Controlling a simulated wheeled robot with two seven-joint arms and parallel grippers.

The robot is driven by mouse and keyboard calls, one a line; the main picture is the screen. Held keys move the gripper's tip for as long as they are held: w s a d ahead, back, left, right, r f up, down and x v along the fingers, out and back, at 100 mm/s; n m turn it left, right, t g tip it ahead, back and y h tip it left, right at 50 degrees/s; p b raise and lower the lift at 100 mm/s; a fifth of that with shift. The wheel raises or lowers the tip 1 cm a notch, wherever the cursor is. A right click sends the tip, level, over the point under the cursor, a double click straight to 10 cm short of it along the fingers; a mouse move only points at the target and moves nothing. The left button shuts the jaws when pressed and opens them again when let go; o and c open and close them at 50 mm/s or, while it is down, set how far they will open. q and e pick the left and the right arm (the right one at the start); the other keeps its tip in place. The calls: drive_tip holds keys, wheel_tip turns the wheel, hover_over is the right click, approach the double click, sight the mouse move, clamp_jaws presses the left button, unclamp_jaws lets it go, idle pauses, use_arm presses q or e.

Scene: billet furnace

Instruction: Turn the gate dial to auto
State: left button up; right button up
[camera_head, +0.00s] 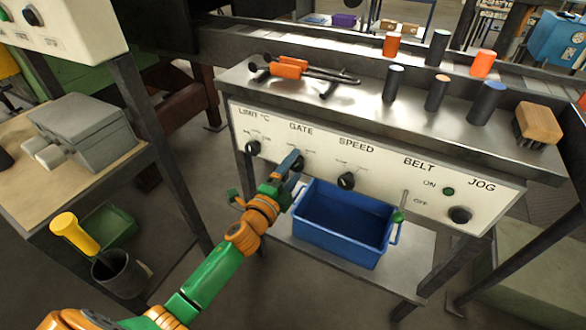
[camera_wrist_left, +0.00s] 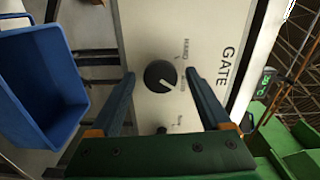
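The gate dial (camera_wrist_left: 160,76) is a round black knob with a white pointer line on the cream panel beside the word GATE. In the left wrist view its pointer slants to the lower right, toward a small label too blurred to read surely. In the head view the gate dial (camera_head: 299,163) is partly hidden by my gripper. My left gripper (camera_wrist_left: 160,78) is open, with one finger on each side of the dial and gaps visible between. Whether its tips reach the dial's depth is unclear. In the head view the left gripper (camera_head: 289,163) is at the panel. My right gripper is out of view.
The limit dial (camera_head: 253,147) is left of the gate dial, and the speed dial (camera_head: 346,181) is right. A blue bin (camera_head: 345,222) stands below the panel. Tongs with orange grips (camera_head: 289,68), several cylinders and a brush (camera_head: 538,123) lie on the top.

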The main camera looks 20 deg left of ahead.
use_arm(q)
drive_tip(key=s, duration=0.7)
drive_tip(key=shift+a, duration=0.3)
drive_tip(key=s+a+f+n+g+y+p, duration=0.1)
drive_tip(key=s+f+n+g+p, duration=0.4)
drive_tip(key=f, duration=0.6)
drive_tip(key=s+f+n+g+y+p, duration=0.1)
drive_tip(key=s+f+n+g, duration=0.4)
drive_tip(key=f, duration=0.6)
drive_tip(key=s+f+n+g+p, duration=0.1)
drive_tip(key=s+f+n+g, duration=0.1)
drive_tip(key=s, duration=0.7)
drive_tip(key=s+d+f+n+g+p, duration=0.1)
drive_tip(key=s+f, duration=0.3)
drive_tip(key=s, duration=0.4)
drive_tip(key=s+d+f+n+g+p, duration=0.1)
drive_tip(key=s+f+n+g, duration=0.1)
drive_tip(key=s, duration=0.7)
drive_tip(key=shift+s+d+f+n+g+h, duration=0.35)
drive_tip(key=shift+f+g, duration=0.4)
drive_tip(key=shift+g, duration=0.25)
